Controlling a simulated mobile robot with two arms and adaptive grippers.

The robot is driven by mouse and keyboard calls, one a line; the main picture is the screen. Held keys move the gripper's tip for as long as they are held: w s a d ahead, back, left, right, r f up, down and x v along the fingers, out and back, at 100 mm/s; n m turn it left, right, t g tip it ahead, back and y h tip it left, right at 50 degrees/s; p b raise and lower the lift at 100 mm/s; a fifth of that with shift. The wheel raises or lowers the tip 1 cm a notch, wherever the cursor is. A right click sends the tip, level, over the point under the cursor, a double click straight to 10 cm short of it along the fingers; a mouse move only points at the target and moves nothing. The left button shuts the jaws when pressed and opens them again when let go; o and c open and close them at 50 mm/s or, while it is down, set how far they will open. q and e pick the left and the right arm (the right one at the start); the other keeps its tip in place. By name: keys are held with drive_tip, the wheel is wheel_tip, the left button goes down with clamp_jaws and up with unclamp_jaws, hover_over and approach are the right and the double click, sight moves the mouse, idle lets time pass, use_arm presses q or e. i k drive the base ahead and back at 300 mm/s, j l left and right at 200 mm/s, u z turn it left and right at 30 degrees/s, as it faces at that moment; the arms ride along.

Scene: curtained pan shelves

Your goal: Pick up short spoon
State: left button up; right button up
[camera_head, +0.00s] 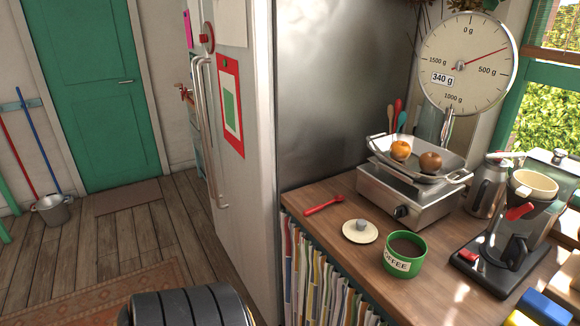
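A short red spoon (322,206) lies flat on the wooden counter (338,191), near its front left edge by the fridge. Neither my left nor my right gripper shows in the head view.
A kitchen scale (400,200) with fruit in its tray stands behind the spoon. A small lid (360,236), a green coffee canister (404,262) and a coffee machine (500,255) are to the right. The fridge (244,220) stands left of the counter.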

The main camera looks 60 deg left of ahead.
sight(338, 198)
drive_tip(key=u, duration=1.75)
